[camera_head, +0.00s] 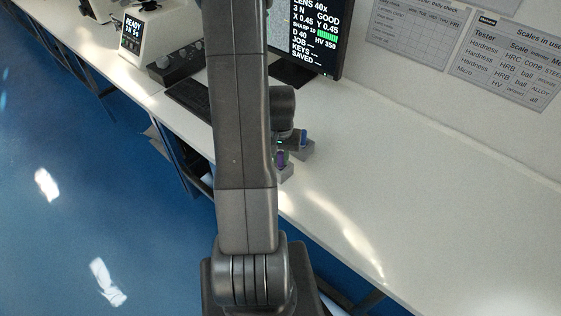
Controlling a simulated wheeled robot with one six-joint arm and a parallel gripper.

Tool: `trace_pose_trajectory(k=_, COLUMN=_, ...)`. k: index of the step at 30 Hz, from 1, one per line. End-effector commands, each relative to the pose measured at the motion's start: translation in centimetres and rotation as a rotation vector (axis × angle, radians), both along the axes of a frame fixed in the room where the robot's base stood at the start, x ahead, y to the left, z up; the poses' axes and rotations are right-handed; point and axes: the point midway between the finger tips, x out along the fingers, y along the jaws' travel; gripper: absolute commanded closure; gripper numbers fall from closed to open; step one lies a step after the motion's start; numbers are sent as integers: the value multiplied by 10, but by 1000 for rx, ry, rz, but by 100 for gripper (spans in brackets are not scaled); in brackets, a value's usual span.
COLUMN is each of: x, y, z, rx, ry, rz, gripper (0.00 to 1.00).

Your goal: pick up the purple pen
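A small purple item (281,159), which looks like the top of the purple pen, shows just right of my arm. It sits at a small grey block (285,172) near the front edge of the bench. Much of it is hidden behind my arm. My gripper (289,146) is at the far end of the arm, close to the purple item and a second block. Its fingers are small and partly hidden, so I cannot tell whether they are open or touching anything.
A blue item (304,137) stands in another grey block (305,149) just right. Behind are a monitor (318,35), a keyboard (188,98), a black control box (178,62) and a white tester (155,32). The white bench (430,180) is clear on the right.

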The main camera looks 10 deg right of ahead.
Motion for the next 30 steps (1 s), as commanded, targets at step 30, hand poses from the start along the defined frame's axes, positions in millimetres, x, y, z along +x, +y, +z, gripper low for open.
trace_pose_trajectory(k=30, x=1, y=0, z=90, rx=0, ry=-3, rz=0, gripper=100)
